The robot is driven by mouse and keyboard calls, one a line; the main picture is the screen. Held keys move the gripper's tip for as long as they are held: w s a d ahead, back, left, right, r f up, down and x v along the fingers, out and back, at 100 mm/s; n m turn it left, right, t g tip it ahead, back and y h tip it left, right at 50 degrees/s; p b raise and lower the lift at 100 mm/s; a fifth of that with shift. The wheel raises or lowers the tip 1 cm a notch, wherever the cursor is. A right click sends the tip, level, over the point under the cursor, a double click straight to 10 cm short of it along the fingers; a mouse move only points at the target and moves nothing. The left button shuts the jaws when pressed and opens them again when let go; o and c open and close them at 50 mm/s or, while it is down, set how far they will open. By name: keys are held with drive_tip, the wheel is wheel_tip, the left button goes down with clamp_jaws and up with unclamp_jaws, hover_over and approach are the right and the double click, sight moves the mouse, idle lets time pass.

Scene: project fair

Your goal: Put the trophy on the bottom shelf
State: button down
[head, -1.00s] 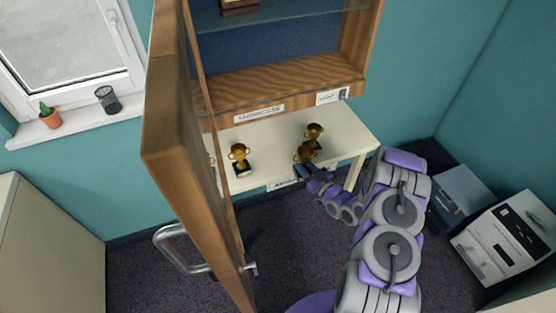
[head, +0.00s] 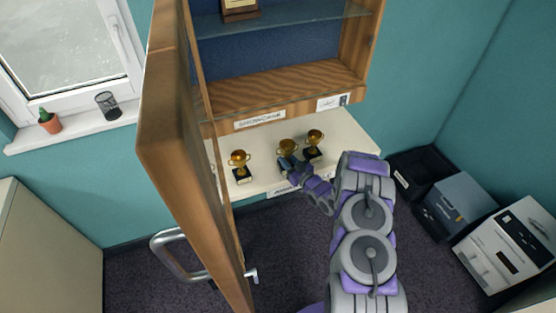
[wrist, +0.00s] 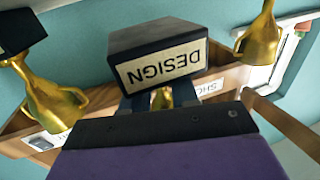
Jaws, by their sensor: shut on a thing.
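My gripper (head: 288,164) is shut on a gold cup trophy (head: 287,147), which is over the white table between two other trophies. In the wrist view, my gripper (wrist: 160,100) has the trophy's dark base (wrist: 165,62) in front of it, with a "DESIGN" label that reads upside down. I cannot tell how far it is above the table. The cabinet's wooden bottom shelf (head: 280,88) is above and behind, and its visible part is empty. The gripper's fingertips are partly hidden.
Gold trophies stand on the white table (head: 345,135) at the left (head: 239,162) and right (head: 314,140). The open cabinet door (head: 180,150) with a metal handle stands at the left. A glass shelf (head: 290,20) with a plaque (head: 240,9) is above. Boxes (head: 455,205) are at the right.

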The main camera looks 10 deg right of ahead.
drive_tip(key=x, duration=0.4)
drive_tip(key=shift+w+a+f, duration=0.1)
drive_tip(key=shift+a+f, duration=0.15)
drive_tip(key=shift+w+a+f+b, duration=0.15)
drive_tip(key=shift+w+f+b, duration=0.15)
drive_tip(key=shift+f, duration=0.3)
drive_tip(key=shift+w+a+f+b, duration=0.2)
drive_tip(key=shift+w+f+b, duration=0.15)
drive_tip(key=shift+f, duration=0.65)
drive_tip(key=shift+f, duration=0.15)
drive_tip(key=c, duration=0.9)
unclamp_jaws()
drive_tip(key=shift+o, duration=0.2)
